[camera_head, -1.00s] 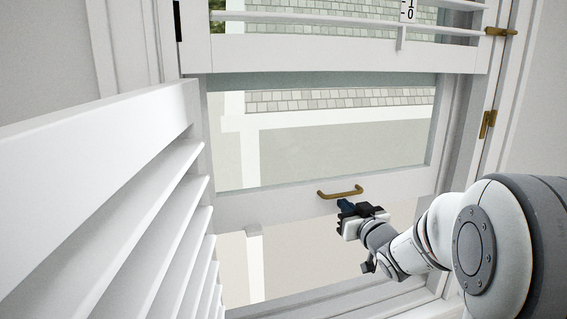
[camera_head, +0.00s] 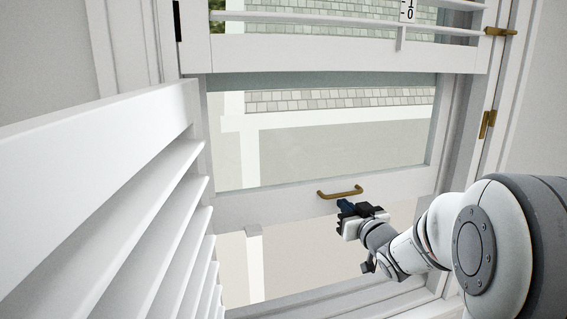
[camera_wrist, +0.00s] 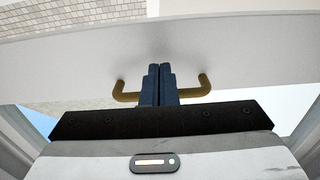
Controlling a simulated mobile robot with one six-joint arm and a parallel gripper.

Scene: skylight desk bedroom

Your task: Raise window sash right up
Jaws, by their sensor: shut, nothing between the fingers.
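The white window sash (camera_head: 270,208) is partly raised, with an open gap below its bottom rail. A brass pull handle (camera_head: 340,192) is fixed on that rail. My gripper (camera_head: 346,206) is just below the handle in the head view, with its fingers together. In the wrist view my gripper's blue fingers (camera_wrist: 160,75) are shut with nothing between them. They pass in front of the middle of the brass handle (camera_wrist: 190,94), hiding part of it. I cannot tell whether they touch the handle or the rail.
A white louvred shutter (camera_head: 110,180) stands open on the left. An upper shutter panel (camera_head: 350,54) crosses the window top. Brass hinges (camera_head: 487,124) sit on the right frame. The gap under the sash (camera_head: 310,262) is open to outside.

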